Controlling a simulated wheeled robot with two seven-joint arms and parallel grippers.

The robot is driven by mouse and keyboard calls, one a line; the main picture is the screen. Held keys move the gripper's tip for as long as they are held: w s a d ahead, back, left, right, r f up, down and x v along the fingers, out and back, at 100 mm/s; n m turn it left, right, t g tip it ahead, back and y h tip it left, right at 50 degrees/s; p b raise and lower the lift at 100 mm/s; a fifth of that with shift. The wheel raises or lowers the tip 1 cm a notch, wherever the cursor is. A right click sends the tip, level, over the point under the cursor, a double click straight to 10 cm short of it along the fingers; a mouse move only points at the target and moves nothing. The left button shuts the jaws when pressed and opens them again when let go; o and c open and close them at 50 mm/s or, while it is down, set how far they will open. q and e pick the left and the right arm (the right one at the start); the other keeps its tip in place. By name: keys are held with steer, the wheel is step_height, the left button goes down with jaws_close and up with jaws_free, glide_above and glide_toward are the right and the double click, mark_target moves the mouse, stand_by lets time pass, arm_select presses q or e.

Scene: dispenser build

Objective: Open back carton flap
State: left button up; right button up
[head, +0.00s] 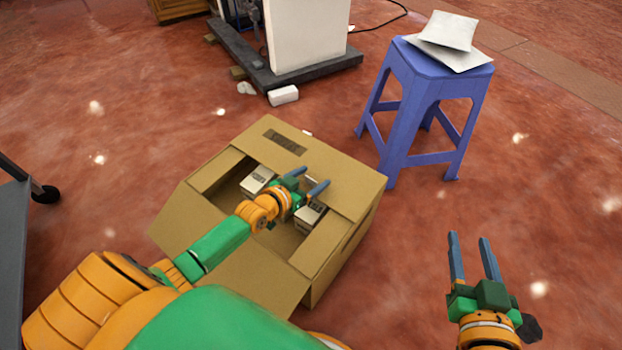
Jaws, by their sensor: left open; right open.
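A brown cardboard carton (345,235) stands on the floor in the middle of the head view. The front flap (245,275) is folded outward toward me. My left gripper (312,177) is open above the opening, its fingers reaching over the back flap's front edge; I cannot tell whether they touch it. White items (257,180) with dark labels show inside, partly hidden by my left arm. My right gripper (470,240) is open and empty, right of the carton.
A blue stool (425,90) with white sheets (445,38) on top stands behind and right of the carton. A white machine on a dark base (300,75) stands behind, with a small white block (284,95) beside it. Open floor lies right of the carton.

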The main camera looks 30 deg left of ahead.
arm_select(q)
jaws_close()
stand_by(1.4)
